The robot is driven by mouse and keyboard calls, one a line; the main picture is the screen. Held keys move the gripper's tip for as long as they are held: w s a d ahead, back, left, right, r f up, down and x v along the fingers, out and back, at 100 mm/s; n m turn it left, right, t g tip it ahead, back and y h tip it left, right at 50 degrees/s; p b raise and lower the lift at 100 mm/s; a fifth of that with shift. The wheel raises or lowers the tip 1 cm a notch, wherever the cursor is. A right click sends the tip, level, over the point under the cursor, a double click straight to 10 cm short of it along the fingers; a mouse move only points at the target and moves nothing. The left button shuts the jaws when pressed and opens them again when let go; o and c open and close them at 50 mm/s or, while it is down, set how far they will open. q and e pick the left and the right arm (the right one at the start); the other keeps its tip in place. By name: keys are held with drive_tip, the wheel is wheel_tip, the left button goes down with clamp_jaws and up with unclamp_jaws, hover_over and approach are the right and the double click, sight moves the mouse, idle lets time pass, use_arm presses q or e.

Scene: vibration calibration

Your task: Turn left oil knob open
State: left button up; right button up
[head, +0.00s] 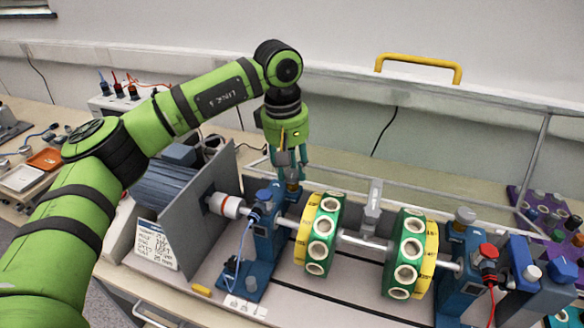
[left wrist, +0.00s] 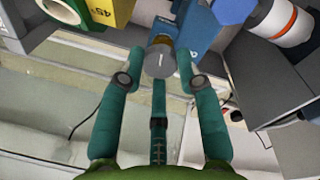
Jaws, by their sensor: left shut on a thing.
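The left oil knob (left wrist: 161,61) is a grey round cap on a brass-coloured neck, on top of the blue left bearing block (left wrist: 196,32). That block also shows in the head view (head: 266,236). My left gripper (head: 290,182) comes down from above onto the block's top. In the left wrist view its green fingers (left wrist: 160,62) are closed around the knob, one on each side and one below. In the head view the fingers mostly hide the knob.
Two green-and-yellow discs (head: 320,236) (head: 405,256) sit on the shaft right of the left block. The right blue block carries another grey knob (head: 465,215). A grey motor panel (head: 205,215) stands left. A clear guard rail runs behind.

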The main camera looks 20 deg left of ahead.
use_arm(q)
drive_tip(key=shift+a+m, duration=0.15)
drive_tip(key=shift+m, duration=0.85)
drive_tip(key=shift+w, duration=0.1)
drive_tip(key=o, duration=0.9)
drive_tip(key=shift+o, duration=1.2)
drive_tip(key=shift+w+f, duration=0.1)
